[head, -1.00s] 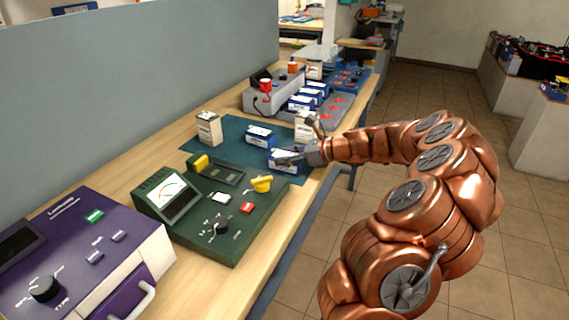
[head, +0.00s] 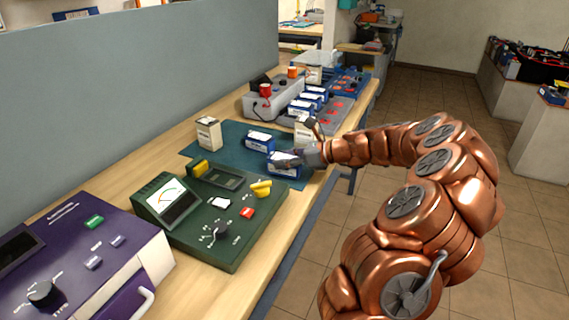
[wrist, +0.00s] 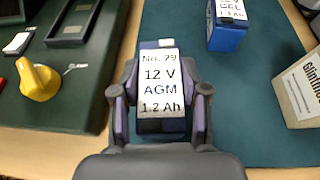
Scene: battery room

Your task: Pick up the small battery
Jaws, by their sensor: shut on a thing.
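A small blue battery (wrist: 160,85) with a white label reading "No. 79 12 V AGM 1.2 Ah" stands between my fingers in the wrist view. My gripper (wrist: 160,105) is shut on it, one finger on each side. In the head view my gripper (head: 300,158) is at this blue battery (head: 284,170), near the front edge of the dark green mat (head: 232,140). I cannot tell if the battery is clear of the mat. Another blue battery (head: 260,141), labelled GEL in the wrist view (wrist: 227,35), stands just behind it.
Cream batteries stand on the mat at left (head: 208,133) and right (head: 304,131). A green tester (head: 240,225) with a yellow knob is close on the left. A grey charger (head: 262,104) and more blue batteries are farther back.

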